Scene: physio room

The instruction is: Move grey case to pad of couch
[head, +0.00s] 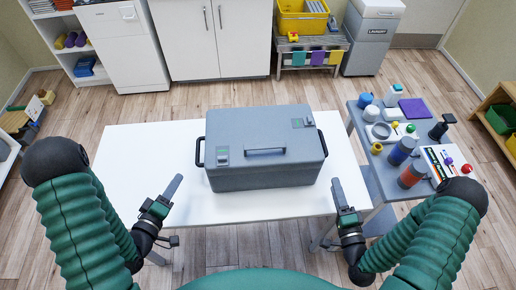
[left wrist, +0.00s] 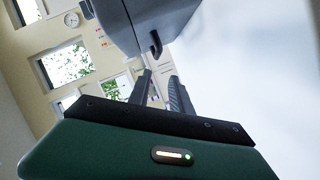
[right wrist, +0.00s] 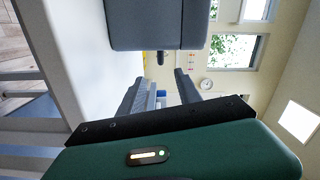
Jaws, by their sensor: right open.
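The grey case (head: 262,165) stands closed on a white table (head: 130,160), with a grip on its lid, green-marked latches and a black handle on each side. It also shows at the top of the left wrist view (left wrist: 150,22) and the right wrist view (right wrist: 155,25). My left gripper (head: 174,186) is open and empty, in front of and left of the case, apart from it. My right gripper (head: 338,188) is open and empty, just off the case's front right corner. I cannot make out a couch or its pad in any view.
A grey side table (head: 360,115) at the right holds bottles, jars, tape rolls and a purple block. White cabinets (head: 210,40), a shelf unit and a laundry bin (head: 372,35) stand at the back. The white table is bare left of the case. Wooden floor is open behind it.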

